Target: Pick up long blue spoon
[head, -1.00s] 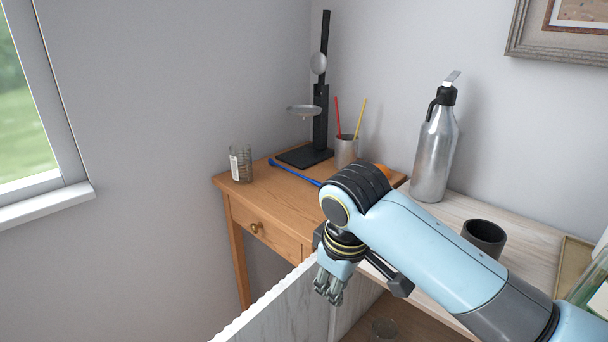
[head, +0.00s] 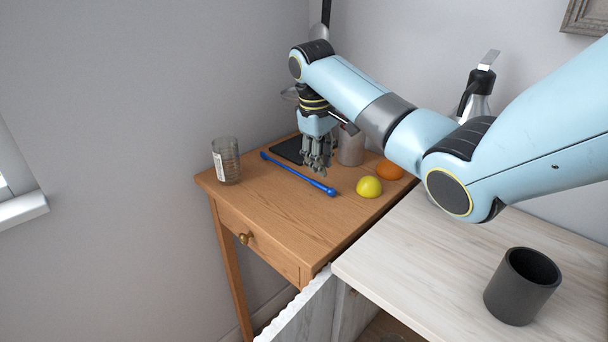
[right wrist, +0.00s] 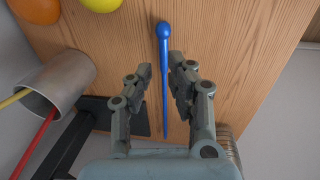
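The long blue spoon (head: 298,174) lies flat on the wooden table, a thin rod with a round knob at its right front end. It also shows in the right wrist view (right wrist: 164,75), running lengthwise between the fingers as seen from above. My right gripper (head: 319,170) is over the table near the spoon, pointing down. In the right wrist view the gripper (right wrist: 165,85) has its fingers apart, one on each side of the rod, with nothing held. Its height above the spoon is hard to tell. My left gripper is not in view.
On the wooden table (head: 262,217) stand a glass jar (head: 226,160) at left, a yellow fruit (head: 369,187) and orange fruit (head: 389,169) at right. A metal cup (head: 351,148) and black stand base (head: 288,150) are behind. A dark mug (head: 521,286) stands on the pale counter (head: 420,262).

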